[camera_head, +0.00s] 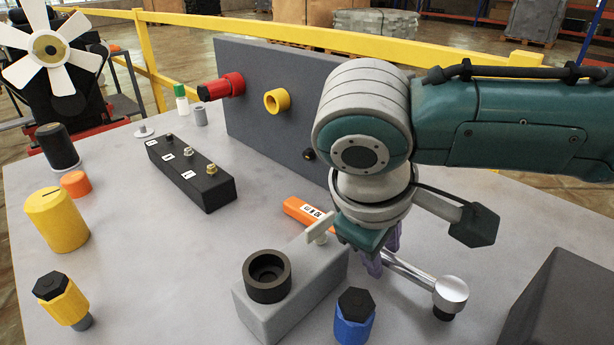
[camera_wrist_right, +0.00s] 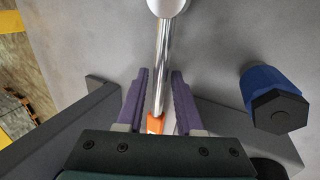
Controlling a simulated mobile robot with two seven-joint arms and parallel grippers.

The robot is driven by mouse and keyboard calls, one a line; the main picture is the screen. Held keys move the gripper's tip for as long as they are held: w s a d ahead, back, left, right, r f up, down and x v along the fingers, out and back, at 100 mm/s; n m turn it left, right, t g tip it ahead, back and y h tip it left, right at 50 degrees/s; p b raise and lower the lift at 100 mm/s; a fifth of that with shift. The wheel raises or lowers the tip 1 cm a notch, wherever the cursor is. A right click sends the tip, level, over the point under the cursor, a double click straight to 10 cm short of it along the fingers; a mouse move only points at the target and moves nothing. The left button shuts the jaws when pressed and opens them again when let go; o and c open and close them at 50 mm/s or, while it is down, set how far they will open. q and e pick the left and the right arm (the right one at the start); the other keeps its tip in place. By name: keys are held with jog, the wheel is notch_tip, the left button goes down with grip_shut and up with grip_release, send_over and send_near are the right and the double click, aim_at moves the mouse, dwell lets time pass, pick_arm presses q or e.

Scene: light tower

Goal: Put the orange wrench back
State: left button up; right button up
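The orange wrench has an orange handle (camera_head: 303,212) with a label, a chrome shaft and a round chrome head (camera_head: 451,293). It lies behind the grey block, its head towards the right front; part of the handle is hidden by my arm. My right gripper (camera_head: 378,258) is down over the wrench. In the right wrist view its purple fingers (camera_wrist_right: 160,75) stand on both sides of the chrome shaft (camera_wrist_right: 162,60), with narrow gaps, so it looks open. My left gripper is not in view.
A grey block (camera_head: 262,312) with a black ring stands in front of the wrench. A blue part with a black hexagonal top (camera_head: 354,318) stands close to the shaft. A grey panel (camera_head: 285,130) rises behind. A dark box (camera_head: 560,305) is at right.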

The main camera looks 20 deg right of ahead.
jog(key=shift+f, duration=0.15)
grip_shut()
dwell(1.4)
